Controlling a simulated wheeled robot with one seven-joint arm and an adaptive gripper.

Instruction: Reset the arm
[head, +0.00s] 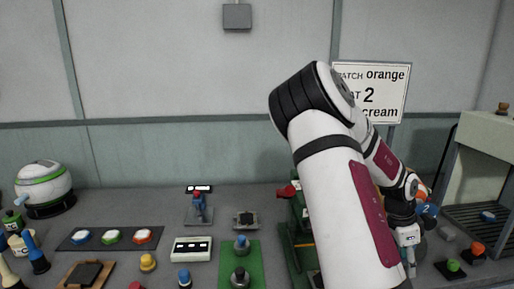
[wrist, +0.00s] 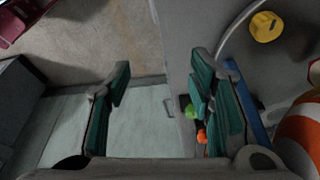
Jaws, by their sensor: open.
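My arm reaches up and bends down over the right side of the bench in the head view. My gripper (head: 408,238) hangs low at the right and is partly hidden by my arm. In the wrist view my gripper (wrist: 163,90) has its two teal fingers spread wide, with nothing between them. Beyond the fingers are the bench edge and the floor. A green piece (wrist: 190,112) and an orange piece (wrist: 201,135) show by the right finger. I cannot tell whether the finger touches them.
A green press frame (head: 298,230) is partly hidden behind my arm. A sign (head: 372,88) and a grey machine (head: 487,150) stand at the right. A row of buttons (head: 112,236) and a round white device (head: 43,184) are at the left. A yellow knob (wrist: 265,27) is nearby.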

